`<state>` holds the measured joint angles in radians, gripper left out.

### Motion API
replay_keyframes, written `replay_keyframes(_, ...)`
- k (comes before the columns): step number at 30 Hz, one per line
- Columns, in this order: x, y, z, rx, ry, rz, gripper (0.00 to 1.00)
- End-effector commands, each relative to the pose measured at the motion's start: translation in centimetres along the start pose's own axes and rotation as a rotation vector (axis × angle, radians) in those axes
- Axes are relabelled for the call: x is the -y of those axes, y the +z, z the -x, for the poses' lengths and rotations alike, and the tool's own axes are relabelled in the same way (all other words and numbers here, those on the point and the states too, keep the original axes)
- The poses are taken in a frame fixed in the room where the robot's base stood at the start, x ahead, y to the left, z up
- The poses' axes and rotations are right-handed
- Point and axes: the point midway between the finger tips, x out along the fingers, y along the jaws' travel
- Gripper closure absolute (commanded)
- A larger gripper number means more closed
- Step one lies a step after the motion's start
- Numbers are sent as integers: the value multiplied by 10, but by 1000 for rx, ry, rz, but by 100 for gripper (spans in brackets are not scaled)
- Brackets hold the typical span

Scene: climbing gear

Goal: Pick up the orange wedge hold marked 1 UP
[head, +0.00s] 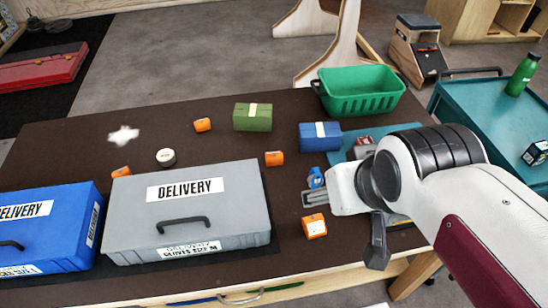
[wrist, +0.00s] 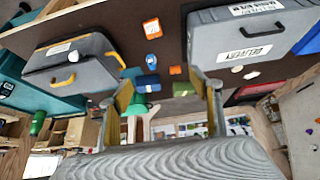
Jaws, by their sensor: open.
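Several small orange wedge holds lie on the dark brown table. The nearest (head: 314,226) sits right of the grey case and has a pale mark on it. Others lie right of the case's far corner (head: 275,158), farther back (head: 203,125) and behind the case at left (head: 121,172). The 1 UP marking cannot be read on any of them. My gripper (head: 340,230) is open and empty, close by the nearest hold on its right. In the wrist view the open fingers (wrist: 167,92) frame the scene, with two orange holds (wrist: 152,28) (wrist: 175,70) beyond them.
Grey (head: 183,240) and blue (head: 60,268) cases fill the table's left front. Green (head: 244,123) and blue (head: 310,143) blocks, a green basket (head: 342,104), a white roll (head: 166,157) and a blue item (head: 315,178) stand farther back. Bare table separates them.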

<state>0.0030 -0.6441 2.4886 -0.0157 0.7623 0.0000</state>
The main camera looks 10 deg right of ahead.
Motion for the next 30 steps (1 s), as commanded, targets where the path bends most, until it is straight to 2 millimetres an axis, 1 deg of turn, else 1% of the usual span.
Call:
replay_keyframes(1, -1, -7, -7, -4, 3, 2, 37)
replay_keyframes(6, -4, -34, -30, -41, 12, 14, 37)
replay_keyframes(15, -6, -77, -72, -108, 21, 36, 37)
replay_keyframes(21, -7, -101, -102, -152, 22, 51, 37)
replay_keyframes(30, -6, -132, -150, -218, 16, 76, 37)
